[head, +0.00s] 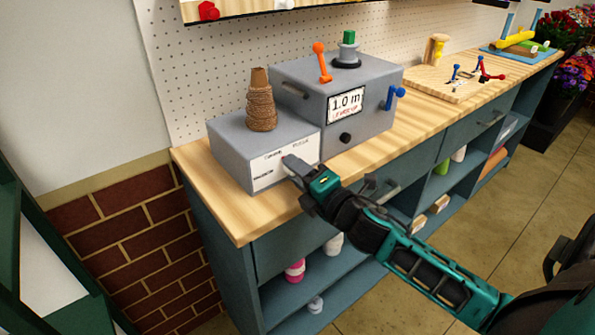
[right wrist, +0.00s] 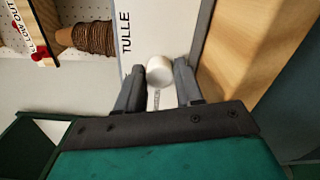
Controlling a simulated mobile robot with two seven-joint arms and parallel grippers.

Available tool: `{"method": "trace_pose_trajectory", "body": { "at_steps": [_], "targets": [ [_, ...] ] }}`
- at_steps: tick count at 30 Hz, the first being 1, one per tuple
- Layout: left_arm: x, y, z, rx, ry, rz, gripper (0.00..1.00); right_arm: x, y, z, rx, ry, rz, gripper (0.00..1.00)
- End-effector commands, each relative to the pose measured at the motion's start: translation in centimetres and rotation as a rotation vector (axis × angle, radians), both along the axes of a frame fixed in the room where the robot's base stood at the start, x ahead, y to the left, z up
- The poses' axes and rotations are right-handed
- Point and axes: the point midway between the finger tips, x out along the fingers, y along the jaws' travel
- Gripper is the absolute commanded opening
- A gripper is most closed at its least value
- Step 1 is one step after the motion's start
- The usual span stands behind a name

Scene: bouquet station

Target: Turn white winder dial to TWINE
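The winder is a grey box with a white front label plate (head: 266,173) on the wooden counter. Its small lettering is hard to read in the head view. My right gripper (head: 291,166) is at this plate and hides the dial there. In the right wrist view the white dial (right wrist: 160,70) sits between the two fingers of my right gripper (right wrist: 160,82). The fingers appear to touch it on both sides. The word TULLE (right wrist: 126,32) reads beside it; the TWINE mark is not readable. My left gripper is not in view.
A brown twine cone (head: 261,103) stands on the winder box. Behind right is a larger grey box (head: 290,82) with a 1.0 m display (head: 346,103), orange lever (head: 322,62), blue handle (head: 395,97) and black knob. A wooden board (head: 455,80) lies farther right.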

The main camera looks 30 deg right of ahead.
Motion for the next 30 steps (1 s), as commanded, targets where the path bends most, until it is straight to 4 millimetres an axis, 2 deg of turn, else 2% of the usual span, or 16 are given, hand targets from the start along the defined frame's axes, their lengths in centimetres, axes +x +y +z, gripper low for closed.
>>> {"method": "trace_pose_trajectory", "body": {
  "at_steps": [1, 6, 17, 23, 30],
  "targets": [
    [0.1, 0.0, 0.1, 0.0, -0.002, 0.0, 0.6, 0.0, 0.0, 0.0, 0.0, 0.0, 0.0, 0.41],
    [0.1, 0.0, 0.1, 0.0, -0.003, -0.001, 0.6, 0.0, 0.0, 0.0, -0.001, 0.0, 0.0, 0.56],
    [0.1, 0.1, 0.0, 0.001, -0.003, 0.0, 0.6, -0.7, 0.0, -0.1, 0.0, 0.001, 0.0, 0.56],
    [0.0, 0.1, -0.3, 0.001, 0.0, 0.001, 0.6, -3.4, -0.2, -0.2, 0.002, 0.004, -0.001, 0.56],
    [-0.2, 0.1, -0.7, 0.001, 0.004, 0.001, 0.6, -7.4, -0.5, -0.2, 0.003, 0.004, -0.001, 0.56]
  ]
}}
